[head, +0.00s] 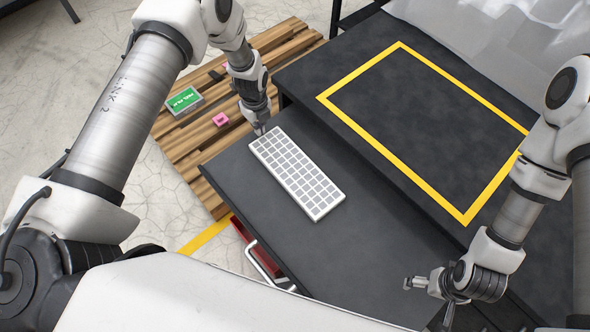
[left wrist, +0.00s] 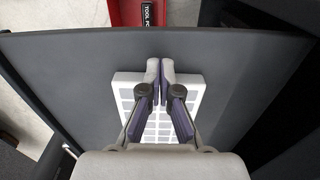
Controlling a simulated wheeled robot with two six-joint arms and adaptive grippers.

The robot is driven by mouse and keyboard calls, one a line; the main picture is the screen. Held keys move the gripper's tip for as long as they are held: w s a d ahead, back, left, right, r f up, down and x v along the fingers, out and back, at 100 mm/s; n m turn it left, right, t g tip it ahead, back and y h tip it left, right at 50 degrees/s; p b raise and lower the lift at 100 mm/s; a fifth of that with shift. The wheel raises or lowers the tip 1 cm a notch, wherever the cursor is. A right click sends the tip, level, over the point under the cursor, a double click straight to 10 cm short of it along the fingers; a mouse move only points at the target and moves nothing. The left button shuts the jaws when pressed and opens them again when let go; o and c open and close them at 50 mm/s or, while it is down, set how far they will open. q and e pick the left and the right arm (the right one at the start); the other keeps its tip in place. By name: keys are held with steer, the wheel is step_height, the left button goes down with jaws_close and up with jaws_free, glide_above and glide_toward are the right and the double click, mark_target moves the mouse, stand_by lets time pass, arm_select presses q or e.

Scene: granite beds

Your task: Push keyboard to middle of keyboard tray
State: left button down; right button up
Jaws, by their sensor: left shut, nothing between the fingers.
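The white keyboard (head: 297,172) with grey keys lies at an angle on the dark keyboard tray (head: 375,235), toward its left end. My left gripper (head: 261,130) is shut and empty, pointing down at the keyboard's upper-left short end. In the left wrist view, the closed fingertips (left wrist: 160,68) are over the near-centre of one short edge of the keyboard (left wrist: 122,90), and the fingers hide part of its keys. I cannot tell whether they touch it. My right gripper (head: 430,299) is at the lower right, over the tray's right part, with its fingers apart and empty.
A raised dark desk top (head: 440,85) with a yellow outlined rectangle (head: 375,140) stands behind the tray. A wooden pallet (head: 190,140) at left holds a green-screened device (head: 184,101) and a pink block (head: 220,119). A red box (head: 262,252) is below the tray's front edge. The tray right of the keyboard is bare.

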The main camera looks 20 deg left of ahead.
mark_target(293, 167)
arm_select(q)
steer(key=shift+s+d, duration=0.15)
steer(key=shift+d, duration=0.1)
arm_select(e)
steer(key=shift+r, duration=0.15)
